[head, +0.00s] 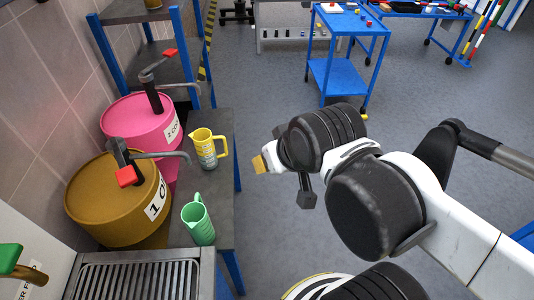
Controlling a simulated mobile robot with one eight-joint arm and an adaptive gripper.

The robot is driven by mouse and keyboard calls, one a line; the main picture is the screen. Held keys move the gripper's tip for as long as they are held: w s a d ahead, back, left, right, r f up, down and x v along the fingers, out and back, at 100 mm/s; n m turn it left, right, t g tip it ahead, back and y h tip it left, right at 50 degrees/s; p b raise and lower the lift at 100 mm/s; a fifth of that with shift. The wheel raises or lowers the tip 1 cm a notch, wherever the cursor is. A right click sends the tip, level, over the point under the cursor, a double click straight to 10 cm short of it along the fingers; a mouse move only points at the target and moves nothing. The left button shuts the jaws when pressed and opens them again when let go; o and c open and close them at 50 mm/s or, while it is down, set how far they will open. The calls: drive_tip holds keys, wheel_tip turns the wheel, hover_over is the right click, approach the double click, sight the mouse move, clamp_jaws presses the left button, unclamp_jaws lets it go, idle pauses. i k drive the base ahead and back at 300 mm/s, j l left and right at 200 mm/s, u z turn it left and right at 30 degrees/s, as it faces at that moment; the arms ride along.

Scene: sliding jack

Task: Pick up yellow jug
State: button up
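The yellow jug (208,148) stands upright on the narrow dark bench (224,184) at the left, in front of the pink drum. It has a spout on its left and a handle on its right. My gripper (262,164) is at the end of my arm, to the right of the jug and apart from it, over the floor beside the bench. Only a small yellowish tip and a dark part of the gripper show. The arm links hide the rest, so I cannot see whether it is open or shut.
A green jug (198,221) stands on the bench nearer than the yellow one. A pink drum (141,127) and an ochre drum (112,203), both with pumps, stand left of the jugs. A metal grate (135,279) is at front left. Open floor lies beyond my arm.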

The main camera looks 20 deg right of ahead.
sight(202, 139)
drive_tip(key=u, duration=2.8)
drive_tip(key=z, duration=2.6)
drive_tip(key=l+u, duration=0.3)
drive_tip(key=u, duration=0.15)
drive_tip(key=k+l+u, duration=0.2)
drive_tip(key=u, duration=0.25)
drive_tip(key=k+l+u, duration=0.15)
drive_tip(key=l+u, duration=0.2)
drive_tip(key=u, duration=0.15)
